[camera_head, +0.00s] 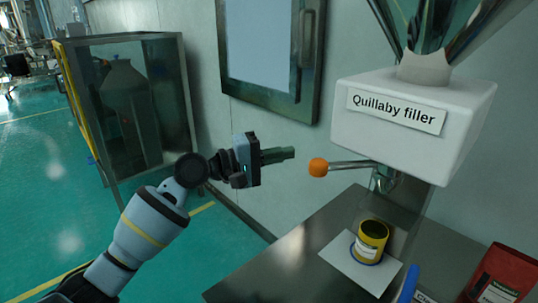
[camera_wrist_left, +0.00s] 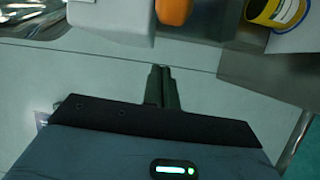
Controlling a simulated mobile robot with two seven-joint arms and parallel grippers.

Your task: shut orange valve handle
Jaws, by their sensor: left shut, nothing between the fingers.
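The orange valve handle (camera_head: 318,167) is a ball knob on a metal lever, which points left from the valve under the white box labelled "Quillaby filler" (camera_head: 412,125). My left gripper (camera_head: 291,153) is shut and empty, just left of the orange knob with a small gap. In the left wrist view the shut fingers (camera_wrist_left: 162,72) point toward the orange knob (camera_wrist_left: 174,10), which is cut off by the top edge. My right gripper is not in view.
A yellow container (camera_head: 370,241) stands on a white sheet (camera_head: 338,262) on the metal table (camera_head: 285,265) below the valve. A red packet (camera_head: 503,275) and a blue object (camera_head: 408,285) are at the right front. A glass cabinet (camera_head: 135,110) stands at the left.

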